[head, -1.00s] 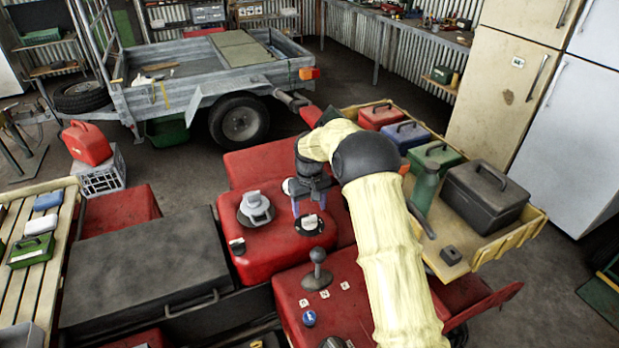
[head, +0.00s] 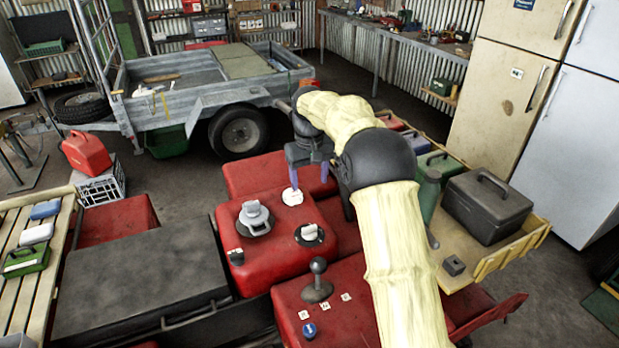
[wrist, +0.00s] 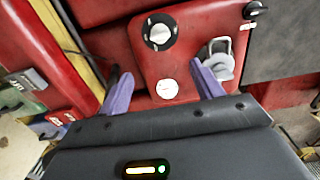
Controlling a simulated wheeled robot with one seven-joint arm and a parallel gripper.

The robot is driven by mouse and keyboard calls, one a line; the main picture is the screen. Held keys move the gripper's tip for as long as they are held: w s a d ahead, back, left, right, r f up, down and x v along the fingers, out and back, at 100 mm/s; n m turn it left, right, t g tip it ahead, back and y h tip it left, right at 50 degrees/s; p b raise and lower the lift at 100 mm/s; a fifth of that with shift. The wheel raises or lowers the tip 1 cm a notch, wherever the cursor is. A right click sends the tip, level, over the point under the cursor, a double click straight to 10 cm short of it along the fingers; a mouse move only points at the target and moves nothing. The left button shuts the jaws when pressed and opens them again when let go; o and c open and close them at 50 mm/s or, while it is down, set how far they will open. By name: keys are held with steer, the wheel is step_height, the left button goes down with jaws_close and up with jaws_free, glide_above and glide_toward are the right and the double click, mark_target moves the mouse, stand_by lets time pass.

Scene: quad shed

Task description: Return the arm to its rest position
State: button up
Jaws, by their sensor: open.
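My gripper (head: 309,184) hangs above the far edge of a red console, fingers pointing down, at the end of my cream-sleeved arm. In the wrist view my gripper (wrist: 164,84) has its two purple fingers wide apart with nothing between them. A white round piece (head: 292,196) on the console shows just below one fingertip; it also shows in the wrist view (wrist: 169,89). A black-and-white knob (head: 309,235) and a grey clamp-like fitting (head: 255,217) sit on the red console (head: 268,262) nearer me.
A yellow tray (head: 512,258) at right holds a dark case (head: 487,207), a green bottle (head: 427,196) and other boxes, close beside my arm. A lever (head: 318,280) stands on the front red panel. A slatted bench (head: 22,262) is at left, a trailer (head: 205,90) behind.

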steer(key=s+d+f+m+t, duration=0.1)
steer(key=s+d, duration=0.3)
steer(key=s, duration=0.6)
steer(key=s+d+f+m, duration=0.2)
steer(key=s+d, duration=0.3)
steer(key=s, duration=0.5)
steer(key=s+d+f+m+t, duration=0.1)
steer(key=s+d, duration=0.3)
steer(key=s, duration=0.6)
steer(key=shift+s+d+f+m+t, duration=0.2)
steer(key=shift+s+f+m+t, duration=0.1)
steer(key=shift+f, duration=0.55)
